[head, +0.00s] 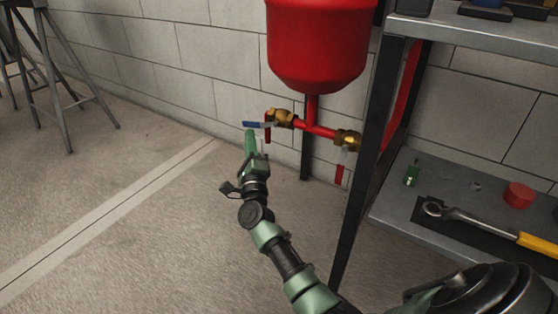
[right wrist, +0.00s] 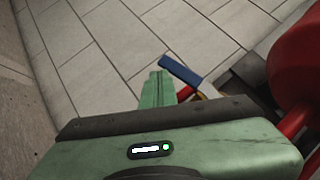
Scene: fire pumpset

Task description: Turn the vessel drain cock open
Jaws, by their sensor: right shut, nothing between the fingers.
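A red vessel (head: 315,45) hangs by the wall, with a red pipe (head: 318,130) under it. On the pipe's left end is a brass cock (head: 281,118) with a blue lever (head: 252,124) pointing left, roughly level. On the right end is another brass fitting (head: 347,139), with a red piece (head: 339,175) hanging below it. My right gripper (head: 249,137) is shut and empty, its fingertips at the blue lever; I cannot tell whether they touch. In the right wrist view the blue lever (right wrist: 180,69) shows just beyond the shut fingers (right wrist: 157,90). My left gripper is out of view.
A metal shelf stands at the right, its dark post (head: 366,150) close to the pipe. Its lower shelf holds a wrench (head: 470,222), a red cap (head: 518,194) and a small green item (head: 411,175).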

